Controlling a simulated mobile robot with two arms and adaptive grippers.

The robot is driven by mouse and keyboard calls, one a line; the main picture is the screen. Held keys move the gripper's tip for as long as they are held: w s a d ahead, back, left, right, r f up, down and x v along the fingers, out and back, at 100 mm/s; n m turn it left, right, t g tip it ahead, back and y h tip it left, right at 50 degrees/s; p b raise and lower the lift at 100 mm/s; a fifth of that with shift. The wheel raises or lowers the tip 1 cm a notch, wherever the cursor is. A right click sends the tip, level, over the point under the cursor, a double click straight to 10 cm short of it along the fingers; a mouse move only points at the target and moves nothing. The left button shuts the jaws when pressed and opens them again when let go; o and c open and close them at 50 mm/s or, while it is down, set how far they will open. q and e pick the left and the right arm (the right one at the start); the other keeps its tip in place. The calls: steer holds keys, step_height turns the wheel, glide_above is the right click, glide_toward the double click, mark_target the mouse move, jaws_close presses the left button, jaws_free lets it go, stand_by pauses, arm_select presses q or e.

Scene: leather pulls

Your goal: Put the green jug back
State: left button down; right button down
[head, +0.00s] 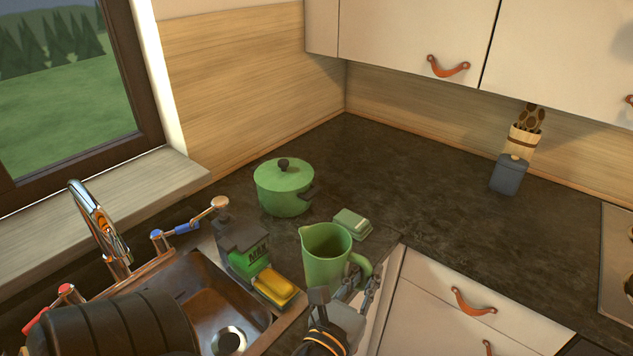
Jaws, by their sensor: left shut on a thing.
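The green jug (323,256) is upright near the inner corner of the counter's front edge, with its open top showing and its handle on the right side. My left gripper (346,294) comes up from the bottom of the head view and is shut on the jug, low on its near side by the handle. The gripper hides the jug's lower part, so I cannot tell whether its base touches the counter. My right gripper is not in view.
A green lidded pot (283,189) and a small green lidded dish (352,224) stand behind the jug.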

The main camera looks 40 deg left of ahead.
mark_target(335, 232)
arm_select(q)
steer(key=w+a+r+n+g+y, duration=0.1)
steer(key=a+n+y, duration=0.1)
steer(key=a+y, duration=0.1)
steer(key=w+a+r+n+g+y, duration=0.1)
steer(key=a+n+g+y, duration=0.1)
steer(key=a+y, duration=0.1)
steer(key=w+a+r+n+g+y+b, duration=0.1)
steer(key=a+n+g+y, duration=0.1)
steer(key=a, duration=0.2)
steer(key=shift+a+r+n+y, duration=0.2)
steer(key=shift+n+y, duration=0.2)
steer(key=shift+a+g, duration=0.2)
steer(key=shift+g, duration=0.2)
steer(key=shift+w+a+f+n+y, duration=0.1)
steer(key=shift+w+a+n+y, duration=0.1)
steer(key=shift+a+n+y, duration=0.1)
steer(key=w+a+f, duration=0.2)
steer(key=w+f, duration=0.1)
steer(key=f, duration=0.1)
steer(key=w+a+f+p, duration=0.1)
steer(key=w+a+f, duration=0.1)
steer(key=w+f, duration=0.2)
steer(key=w+a+f, duration=0.3)
steer(key=w+f, duration=0.1)
steer(key=shift+w+a, duration=0.1)
steer(key=shift+w, duration=0.1)
steer(key=shift+f, duration=0.4)
steer(key=shift+f, duration=0.1)
